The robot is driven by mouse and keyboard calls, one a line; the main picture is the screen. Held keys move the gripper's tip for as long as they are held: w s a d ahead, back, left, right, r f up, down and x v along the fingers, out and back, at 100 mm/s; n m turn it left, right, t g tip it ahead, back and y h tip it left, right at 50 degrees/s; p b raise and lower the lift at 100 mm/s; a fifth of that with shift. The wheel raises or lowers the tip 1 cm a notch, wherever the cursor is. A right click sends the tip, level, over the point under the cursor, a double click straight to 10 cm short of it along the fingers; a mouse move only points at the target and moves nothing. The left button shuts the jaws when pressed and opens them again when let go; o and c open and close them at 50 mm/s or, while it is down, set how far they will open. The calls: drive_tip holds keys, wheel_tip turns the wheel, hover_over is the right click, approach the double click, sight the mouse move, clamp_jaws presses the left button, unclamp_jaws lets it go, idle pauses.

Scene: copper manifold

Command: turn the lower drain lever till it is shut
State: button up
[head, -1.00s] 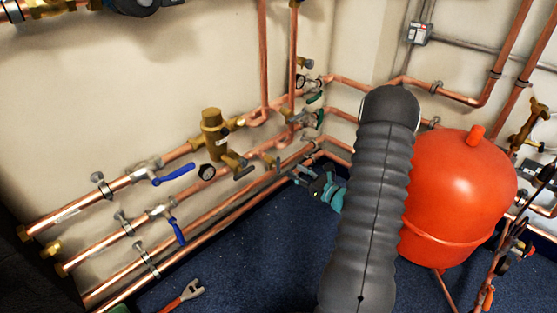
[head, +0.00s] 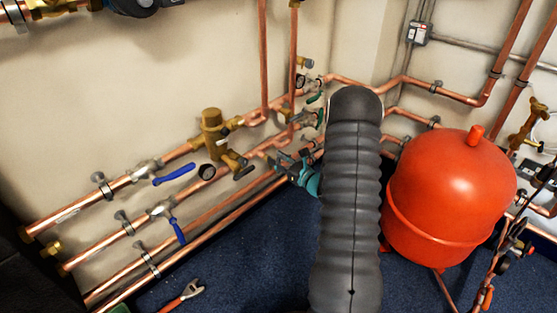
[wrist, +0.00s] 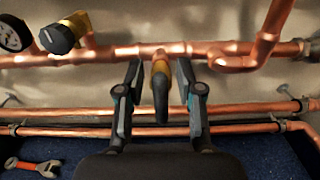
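A drain valve with a brass body (wrist: 159,62) and a dark lever (wrist: 161,98) hangs from a copper pipe (wrist: 110,55) in the middle of the wrist view. The lever points down, toward the camera. My gripper (wrist: 159,75) is open, with one finger on each side of the lever. A gap shows between the lever and each finger. In the head view my gripper (head: 292,168) is at the pipes near the corner, partly behind my arm. I cannot make out the lever there.
A gauge (wrist: 15,33) and a brass fitting (wrist: 66,32) are left of the valve. Two copper pipes run below it. Blue levers (head: 174,174) are farther left. A red tank (head: 455,190) stands right of my arm. A wrench (head: 183,296) lies on the blue floor.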

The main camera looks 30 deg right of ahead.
clamp_jaws()
drive_tip(key=shift+m, duration=0.3)
drive_tip(key=d+f+m+p, duration=0.1)
drive_tip(key=m, duration=0.5)
drive_tip(key=m+p, duration=0.2)
drive_tip(key=m, duration=0.3)
drive_tip(key=w+d+f+m+p, duration=0.1)
drive_tip(key=m, duration=0.5)
drive_tip(key=shift+d+f+m, duration=0.3)
drive_tip(key=shift+f, duration=0.1)
drive_tip(key=shift+o, duration=1.1)
unclamp_jaws()
